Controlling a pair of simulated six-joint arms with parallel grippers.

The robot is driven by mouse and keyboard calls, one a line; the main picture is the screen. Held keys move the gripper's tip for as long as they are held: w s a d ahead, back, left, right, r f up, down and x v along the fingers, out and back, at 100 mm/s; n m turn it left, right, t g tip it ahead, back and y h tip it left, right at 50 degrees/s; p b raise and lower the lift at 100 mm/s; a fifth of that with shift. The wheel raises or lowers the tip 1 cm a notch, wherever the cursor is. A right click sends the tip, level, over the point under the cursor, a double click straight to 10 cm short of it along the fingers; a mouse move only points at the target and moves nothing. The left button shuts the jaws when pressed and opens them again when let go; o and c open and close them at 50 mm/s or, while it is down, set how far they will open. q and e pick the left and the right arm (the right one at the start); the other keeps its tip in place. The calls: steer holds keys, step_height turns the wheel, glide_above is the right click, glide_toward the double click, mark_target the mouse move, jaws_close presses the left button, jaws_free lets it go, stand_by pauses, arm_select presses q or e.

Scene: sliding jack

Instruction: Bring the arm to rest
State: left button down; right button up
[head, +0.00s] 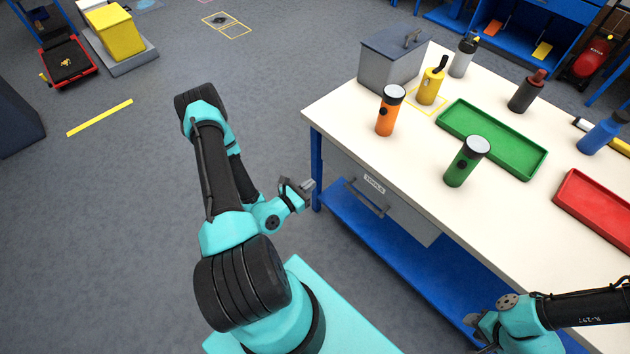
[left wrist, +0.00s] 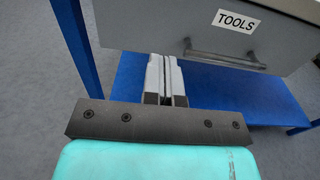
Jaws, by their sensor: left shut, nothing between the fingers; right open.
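My left arm comes in from the left in the head view. Its left gripper (head: 308,185) is shut and empty, close to the left front leg of the workbench and left of the drawer (head: 375,192). In the left wrist view the left gripper (left wrist: 166,78) has its fingers together, with the drawer marked TOOLS (left wrist: 205,32) and its handle (left wrist: 225,57) beyond them. My right gripper (head: 482,328) is open at the bottom right of the head view, in front of the bench; its fingertips are partly cut off by the frame edge.
The bench top (head: 400,155) carries an orange bottle (head: 388,112), a green bottle (head: 465,163), a yellow bottle (head: 431,84), a grey box (head: 390,68), a green tray (head: 520,160) and a red tray (head: 590,205). A blue lower shelf (head: 430,260) lies beneath.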

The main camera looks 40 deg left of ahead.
stand_by(0.4)
arm_select(q)
steer(key=s+d+r+m+g+h, duration=0.1)
steer(key=s+d+m+g+h, duration=0.2)
steer(key=d+h, duration=0.35)
steer(key=d+r+m+g+h, duration=0.2)
steer(key=d+m+g+h, duration=0.25)
steer(key=d, duration=0.35)
steer(key=s+d+f+m+g, duration=0.2)
steer(key=s+d+m+g, duration=0.3)
steer(key=s+m+g, duration=0.8)
steer(key=w+a+f+m+y, duration=0.3)
steer(key=w+a+m+y, duration=0.15)
steer(key=m+y, duration=0.3)
steer(key=w+d+r+m+t, duration=0.1)
steer(key=w+m, duration=0.4)
steer(key=w, duration=0.5)
steer(key=shift+d+r+t+y, duration=0.15)
steer(key=shift+d+t+y, duration=0.3)
steer(key=shift+d+t, duration=0.55)
